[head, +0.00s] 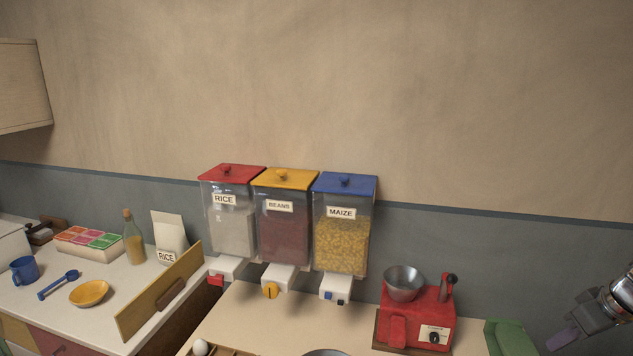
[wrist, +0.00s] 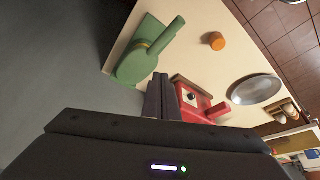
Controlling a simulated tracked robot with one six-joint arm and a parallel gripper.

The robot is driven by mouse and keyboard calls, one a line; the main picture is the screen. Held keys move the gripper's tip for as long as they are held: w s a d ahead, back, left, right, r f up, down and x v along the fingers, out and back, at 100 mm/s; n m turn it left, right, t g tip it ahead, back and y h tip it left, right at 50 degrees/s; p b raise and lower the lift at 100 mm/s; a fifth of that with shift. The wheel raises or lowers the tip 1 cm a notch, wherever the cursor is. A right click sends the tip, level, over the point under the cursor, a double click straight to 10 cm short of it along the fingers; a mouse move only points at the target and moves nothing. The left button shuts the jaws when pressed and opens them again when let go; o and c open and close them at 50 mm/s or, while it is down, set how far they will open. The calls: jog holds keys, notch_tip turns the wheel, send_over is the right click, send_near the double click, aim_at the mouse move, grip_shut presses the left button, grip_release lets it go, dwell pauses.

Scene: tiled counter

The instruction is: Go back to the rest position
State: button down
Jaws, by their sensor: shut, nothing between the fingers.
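My gripper (head: 567,337) is at the lower right edge of the head view, raised in front of the wall and to the right of the counter things. In the wrist view my gripper (wrist: 162,95) shows its dark fingers together, with nothing between them. Beyond the fingers is the red machine (wrist: 196,101). It also shows in the head view (head: 417,318), with a metal bowl (head: 403,283) on top. A green thing with a handle (wrist: 141,62) lies to the left of the fingers in the wrist view, apart from them.
Rice (head: 234,225), beans (head: 284,228) and maize (head: 341,235) dispensers hang on the wall. A wooden board (head: 158,292), yellow dish (head: 89,293), blue mug (head: 24,270) and bottle (head: 134,246) are at left. An orange round thing (wrist: 213,41) and a metal bowl (wrist: 256,89) stand on the counter.

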jog(key=s+f+m, duration=0.1)
jog(key=m, duration=0.1)
jog(key=s+a+f+m+g, duration=0.1)
jog(key=s+m, duration=0.1)
jog(key=shift+a+f+m, duration=0.2)
jog(key=shift+f+m, duration=0.1)
jog(key=s+a+r, duration=0.2)
jog(key=s+a, duration=0.1)
jog(key=a, duration=0.8)
jog(key=s+a+r+n+t, duration=0.1)
jog(key=s+a+r, duration=0.1)
jog(key=a, duration=1)
jog(key=s+a+r+n+t+h, duration=0.1)
jog(key=s+a, duration=0.3)
jog(key=a, duration=0.8)
jog(key=shift+v, duration=0.85)
jog(key=c, duration=2.5)
grip_release()
jog(key=shift+w, duration=0.1)
jog(key=shift+c, duration=0.2)
